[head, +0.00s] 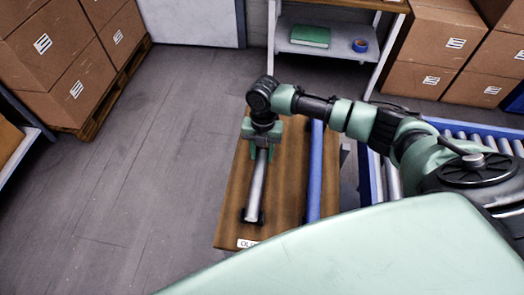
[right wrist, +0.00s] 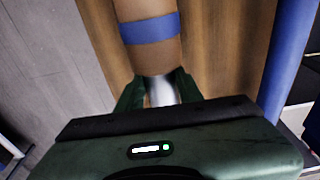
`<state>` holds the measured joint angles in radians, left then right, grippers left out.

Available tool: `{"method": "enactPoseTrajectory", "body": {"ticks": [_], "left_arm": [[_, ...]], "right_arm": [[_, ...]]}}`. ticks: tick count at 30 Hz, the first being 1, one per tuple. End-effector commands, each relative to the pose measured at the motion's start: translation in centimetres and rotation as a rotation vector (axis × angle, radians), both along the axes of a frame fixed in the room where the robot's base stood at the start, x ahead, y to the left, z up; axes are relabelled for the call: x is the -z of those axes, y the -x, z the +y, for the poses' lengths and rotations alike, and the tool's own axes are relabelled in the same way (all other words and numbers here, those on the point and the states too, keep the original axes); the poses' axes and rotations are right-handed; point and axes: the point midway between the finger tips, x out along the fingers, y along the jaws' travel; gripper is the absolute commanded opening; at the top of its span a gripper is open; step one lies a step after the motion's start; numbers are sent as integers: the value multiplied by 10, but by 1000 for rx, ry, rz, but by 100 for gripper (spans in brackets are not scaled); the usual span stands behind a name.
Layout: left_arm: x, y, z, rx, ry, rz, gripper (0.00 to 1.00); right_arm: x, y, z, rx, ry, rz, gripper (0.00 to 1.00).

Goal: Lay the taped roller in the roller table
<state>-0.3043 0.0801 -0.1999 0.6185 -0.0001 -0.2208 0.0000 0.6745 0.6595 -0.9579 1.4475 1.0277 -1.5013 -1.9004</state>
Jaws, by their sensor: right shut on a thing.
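The taped roller shows in the head view as a silver cylinder (head: 256,184) lying lengthwise above a brown wooden top. Its near end is at a dark holder (head: 252,214). My right gripper (head: 262,146) is shut on it near its far end. In the right wrist view my right gripper (right wrist: 158,92) has a silver length between its fingers, and a tan-looking length with a blue tape band (right wrist: 150,28) beyond. The roller table (head: 390,178), with blue frame and grey rollers, stands at the right, partly hidden by my right arm. My left gripper is not in view.
The wooden top (head: 226,212) bears a partly hidden white label (head: 247,243). A long blue bar (head: 315,170) runs along its right side. Cartons (head: 60,60) on a pallet stand far left. A shelf with a green book (head: 309,36) and blue tape roll (head: 360,45) stands behind.

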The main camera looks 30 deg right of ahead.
Motion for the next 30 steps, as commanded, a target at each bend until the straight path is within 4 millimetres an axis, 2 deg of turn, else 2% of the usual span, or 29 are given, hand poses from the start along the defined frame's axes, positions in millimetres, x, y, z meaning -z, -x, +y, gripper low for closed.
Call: {"method": "enactPoseTrajectory", "body": {"ticks": [4,5,7,8,19,30], "left_arm": [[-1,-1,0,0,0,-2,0],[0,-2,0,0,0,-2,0],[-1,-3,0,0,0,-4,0],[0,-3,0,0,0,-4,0],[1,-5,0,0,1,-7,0],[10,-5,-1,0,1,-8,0]], "right_arm": [[-1,-1,0,0,-1,-2,0],[-1,-1,0,0,-1,-2,39],[-1,-1,0,0,-1,-2,58],[-1,-1,0,0,0,-1,61],[-4,-1,0,0,0,0,61],[-61,-7,-4,-1,0,-4,61]]}}
